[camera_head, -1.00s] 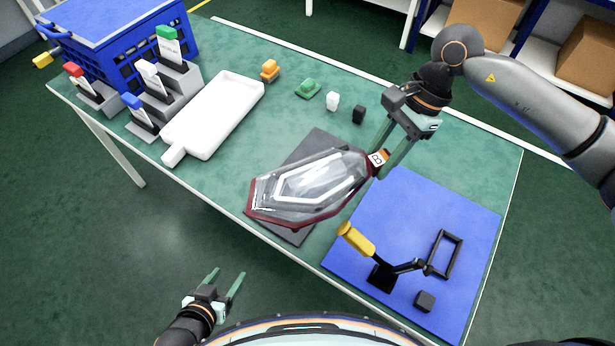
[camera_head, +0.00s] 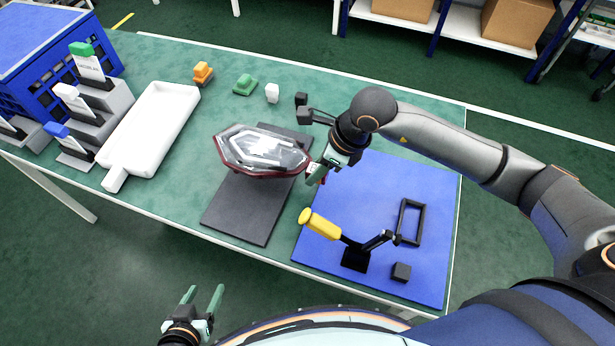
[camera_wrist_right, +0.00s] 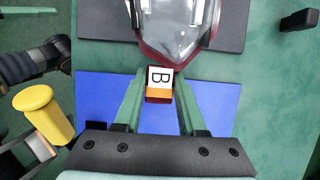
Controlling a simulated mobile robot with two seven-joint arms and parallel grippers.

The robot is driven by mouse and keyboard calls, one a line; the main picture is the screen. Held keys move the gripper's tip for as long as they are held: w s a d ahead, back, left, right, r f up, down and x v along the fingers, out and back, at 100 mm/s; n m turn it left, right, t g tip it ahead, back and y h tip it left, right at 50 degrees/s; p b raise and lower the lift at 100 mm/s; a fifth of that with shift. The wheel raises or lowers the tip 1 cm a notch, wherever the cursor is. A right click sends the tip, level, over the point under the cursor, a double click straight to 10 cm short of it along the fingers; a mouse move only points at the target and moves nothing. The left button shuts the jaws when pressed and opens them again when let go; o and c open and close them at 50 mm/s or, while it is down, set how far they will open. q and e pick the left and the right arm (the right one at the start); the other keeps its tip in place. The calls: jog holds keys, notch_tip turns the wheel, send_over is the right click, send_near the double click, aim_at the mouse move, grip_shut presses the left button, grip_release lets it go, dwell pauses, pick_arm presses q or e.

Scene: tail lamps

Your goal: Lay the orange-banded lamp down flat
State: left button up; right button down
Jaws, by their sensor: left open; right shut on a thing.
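The lamp (camera_head: 262,150) has a clear lens and a dark red rim. My right gripper (camera_head: 322,170) is shut on its end and holds it above the dark grey mat (camera_head: 240,208). In the right wrist view the lamp (camera_wrist_right: 178,28) points away from my right gripper (camera_wrist_right: 160,90), and its end between the fingers bears a white tag marked "B" and an orange band (camera_wrist_right: 159,94). In the head view the arm and gripper hide the band. My left gripper (camera_head: 203,300) is open and empty, off the table's front edge.
A blue mat (camera_head: 425,185) holds a yellow-handled clamp (camera_head: 322,226), a black frame and a dark block. A white tray (camera_head: 155,125) lies to the left, near a blue crate (camera_head: 35,60). Small coloured pieces, including an orange one (camera_head: 203,73), stand at the back.

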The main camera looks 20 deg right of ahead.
jog(key=shift+f, duration=2.15)
jog(key=shift+c, duration=2.4)
grip_release()
pick_arm(q)
jog(key=shift+a+f, duration=0.1)
jog(key=shift+f, duration=0.1)
jog(key=shift+s+a, duration=0.2)
pick_arm(e)
jog(key=v, duration=1.2)
pick_arm(q)
jog(key=shift+r, duration=0.1)
